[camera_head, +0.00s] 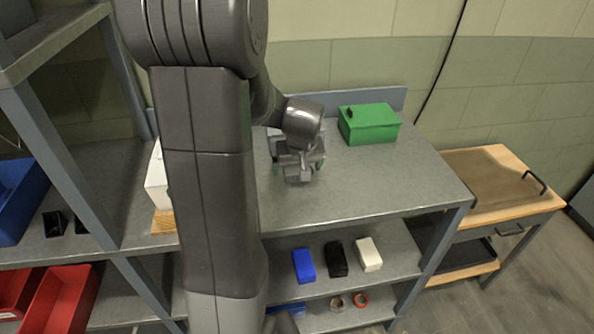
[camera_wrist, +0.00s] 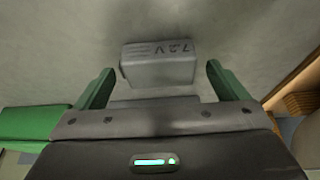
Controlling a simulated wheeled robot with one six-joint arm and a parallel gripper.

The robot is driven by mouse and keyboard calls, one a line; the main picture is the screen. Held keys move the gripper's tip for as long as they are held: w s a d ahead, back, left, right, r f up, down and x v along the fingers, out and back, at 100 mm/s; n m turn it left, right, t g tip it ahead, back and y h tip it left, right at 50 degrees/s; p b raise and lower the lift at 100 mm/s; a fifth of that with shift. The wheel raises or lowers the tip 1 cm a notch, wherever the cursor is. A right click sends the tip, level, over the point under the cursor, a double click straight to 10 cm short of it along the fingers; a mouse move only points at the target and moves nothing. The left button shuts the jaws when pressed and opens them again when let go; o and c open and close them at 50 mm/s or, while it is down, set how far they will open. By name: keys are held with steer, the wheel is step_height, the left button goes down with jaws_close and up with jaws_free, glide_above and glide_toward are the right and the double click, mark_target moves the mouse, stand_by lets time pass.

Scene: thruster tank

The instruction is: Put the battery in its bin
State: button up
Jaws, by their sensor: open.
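The battery (camera_wrist: 158,64) is a grey block marked "7.2 V" on the grey bench top. In the wrist view it lies just ahead of and partly between the green fingers of my gripper (camera_wrist: 160,70), with a gap on each side. In the head view my gripper (camera_head: 298,166) is low over the bench, open, and mostly hides the battery there. A blue bin (camera_head: 20,195) stands on the left shelf, and red bins (camera_head: 62,300) are below it. No label shows which bin is the battery's.
A green box (camera_head: 370,123) stands at the back right of the bench top (camera_head: 400,185). Blue (camera_head: 304,265), black (camera_head: 336,258) and white (camera_head: 369,254) blocks lie on the shelf below. A white box (camera_head: 157,178) is partly behind my arm. A wooden-topped cart (camera_head: 490,180) stands right.

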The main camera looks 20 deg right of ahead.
mark_target(297, 169)
steer(key=shift+f, duration=0.1)
steer(key=c, duration=1.4)
step_height(297, 169, up, 10)
steer(key=shift+b, duration=0.4)
